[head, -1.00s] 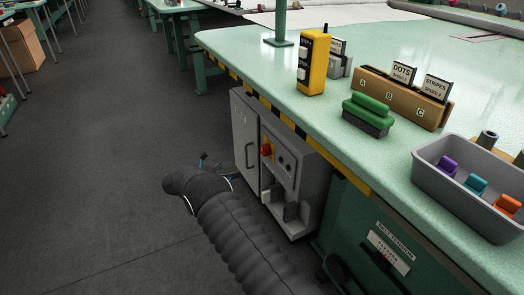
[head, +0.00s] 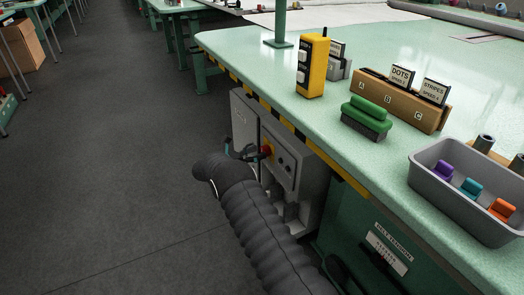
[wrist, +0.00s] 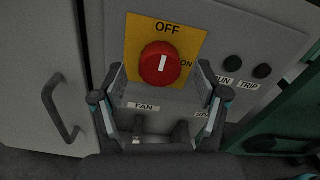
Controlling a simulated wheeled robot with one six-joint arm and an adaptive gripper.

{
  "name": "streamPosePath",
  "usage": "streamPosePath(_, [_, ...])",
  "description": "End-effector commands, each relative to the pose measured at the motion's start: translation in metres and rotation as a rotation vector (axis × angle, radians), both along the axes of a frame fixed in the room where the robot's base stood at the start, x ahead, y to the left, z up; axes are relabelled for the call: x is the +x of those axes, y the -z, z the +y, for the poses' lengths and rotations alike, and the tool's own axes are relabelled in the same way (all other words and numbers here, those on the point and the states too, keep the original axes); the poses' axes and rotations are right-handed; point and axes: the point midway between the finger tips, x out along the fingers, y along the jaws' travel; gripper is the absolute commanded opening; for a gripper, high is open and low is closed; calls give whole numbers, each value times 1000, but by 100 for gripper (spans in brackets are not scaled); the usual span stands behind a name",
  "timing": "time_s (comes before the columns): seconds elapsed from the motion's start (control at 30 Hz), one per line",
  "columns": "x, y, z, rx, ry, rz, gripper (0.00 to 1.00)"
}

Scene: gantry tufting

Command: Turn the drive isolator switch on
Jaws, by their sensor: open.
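The drive isolator switch is a red round knob (wrist: 160,64) on a yellow plate (wrist: 136,42) marked OFF at the top and ON at the right. Its white mark stands upright, pointing at OFF. In the head view the red knob (head: 266,151) sits on the front of the grey cabinet (head: 289,160) under the table. My gripper (wrist: 160,84) is open, with one finger on each side of the knob's lower part in the wrist view. Whether the fingers touch it I cannot tell. In the head view my gripper (head: 241,151) is just left of the knob, partly behind my sleeved arm.
Below the knob are a FAN label (wrist: 144,106) and a partly hidden second label. RUN and TRIP lamps (wrist: 247,67) are to the right. A door handle (wrist: 58,108) is at left. The green table (head: 350,169) overhangs the cabinet.

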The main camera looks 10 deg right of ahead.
Motion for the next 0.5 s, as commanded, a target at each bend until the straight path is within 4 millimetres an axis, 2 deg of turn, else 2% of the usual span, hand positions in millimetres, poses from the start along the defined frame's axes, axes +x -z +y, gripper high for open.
streamPosePath(0.2, [7,0,-20,0,-1,0,73])
streamPosePath(0.5, [8,0,-24,0,-1,0,73])
